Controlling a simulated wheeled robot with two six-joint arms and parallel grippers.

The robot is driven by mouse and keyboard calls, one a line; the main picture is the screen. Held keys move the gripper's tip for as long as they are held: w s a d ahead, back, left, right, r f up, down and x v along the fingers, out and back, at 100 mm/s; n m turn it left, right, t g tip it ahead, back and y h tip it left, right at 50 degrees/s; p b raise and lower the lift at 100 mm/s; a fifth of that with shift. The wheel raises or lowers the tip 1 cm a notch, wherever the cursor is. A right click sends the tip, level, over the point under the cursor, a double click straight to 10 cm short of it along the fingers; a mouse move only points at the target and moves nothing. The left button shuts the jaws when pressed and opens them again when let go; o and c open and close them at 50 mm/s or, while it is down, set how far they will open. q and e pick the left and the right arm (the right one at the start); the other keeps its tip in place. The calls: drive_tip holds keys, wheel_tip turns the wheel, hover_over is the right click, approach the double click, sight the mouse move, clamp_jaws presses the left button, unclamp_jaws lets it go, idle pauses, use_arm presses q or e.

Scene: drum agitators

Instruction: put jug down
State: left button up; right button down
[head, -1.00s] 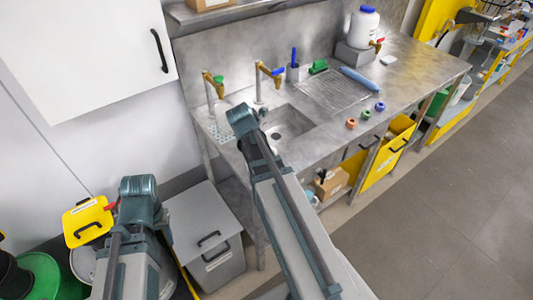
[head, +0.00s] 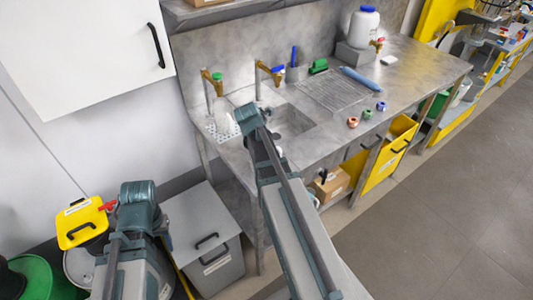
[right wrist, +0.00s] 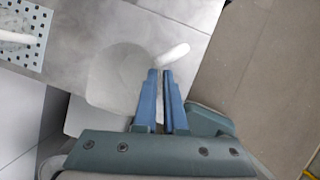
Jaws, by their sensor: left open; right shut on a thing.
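A translucent white jug (head: 222,112) shows in the head view just left of my right wrist, over the perforated plate at the left end of the steel bench. In the right wrist view, the jug (right wrist: 112,85) is just left of my right gripper (right wrist: 160,74), whose blue fingers are shut on its white handle (right wrist: 174,54). I cannot tell whether its base touches anything. In the head view my right wrist hides those fingers. My left gripper (head: 138,192) is low at the left, open and apart from the jug; its fingertips are mostly hidden.
The perforated plate (head: 217,133) lies beside the sink (head: 290,122). A green-topped tap (head: 216,79) and a blue-topped tap (head: 275,74) overhang the bench. A pale shape (right wrist: 15,37) lies over the plate in the wrist view. Three small rings (head: 367,114) sit near the front edge.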

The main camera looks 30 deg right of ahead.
drive_tip(key=c, duration=1.4)
unclamp_jaws()
drive_tip(key=o, duration=0.4)
drive_tip(key=p+v, duration=1.1)
drive_tip(key=v, duration=0.1)
drive_tip(key=shift+r, duration=0.15)
